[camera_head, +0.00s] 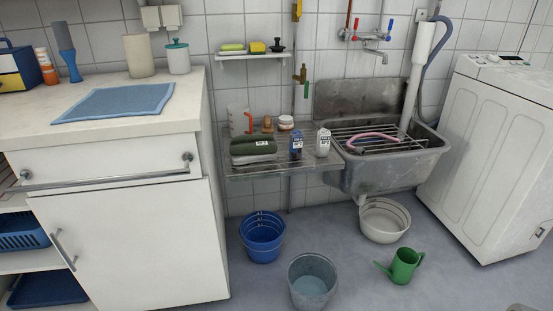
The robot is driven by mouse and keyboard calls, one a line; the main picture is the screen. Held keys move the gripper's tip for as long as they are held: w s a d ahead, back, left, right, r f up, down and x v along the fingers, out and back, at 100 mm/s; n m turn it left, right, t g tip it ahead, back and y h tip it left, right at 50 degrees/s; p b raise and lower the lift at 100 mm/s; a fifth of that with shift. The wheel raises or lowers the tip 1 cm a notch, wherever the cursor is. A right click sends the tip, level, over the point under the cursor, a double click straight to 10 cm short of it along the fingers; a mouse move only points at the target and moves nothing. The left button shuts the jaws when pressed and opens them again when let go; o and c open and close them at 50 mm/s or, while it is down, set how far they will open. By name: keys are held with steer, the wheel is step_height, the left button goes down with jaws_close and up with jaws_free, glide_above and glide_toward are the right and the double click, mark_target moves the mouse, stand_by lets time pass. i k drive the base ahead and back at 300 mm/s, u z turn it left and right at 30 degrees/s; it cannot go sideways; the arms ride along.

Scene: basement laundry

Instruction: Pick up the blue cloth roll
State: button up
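I see no thing that is clearly a blue cloth roll. A flat blue cloth (120,101) lies spread on the white counter (60,130) at the left. Behind it, near the wall, stands an upright blue object (68,58) with a grey-blue upper part; I cannot tell whether it is a brush or a roll. A dark green rolled or folded cloth (252,145) lies on the metal rack shelf (250,174) left of the sink, on top of grey folded cloth. My gripper is not in view.
A beige cylinder (138,56) and a lidded jar (178,58) stand at the counter's back. Bottles (323,143) stand on the rack beside the sink (390,175). Blue (262,240) and grey (312,280) buckets, a white basin (384,220) and a green watering can (403,267) occupy the floor.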

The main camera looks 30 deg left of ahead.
mark_target(296, 136)
steer(key=u, duration=1.7)
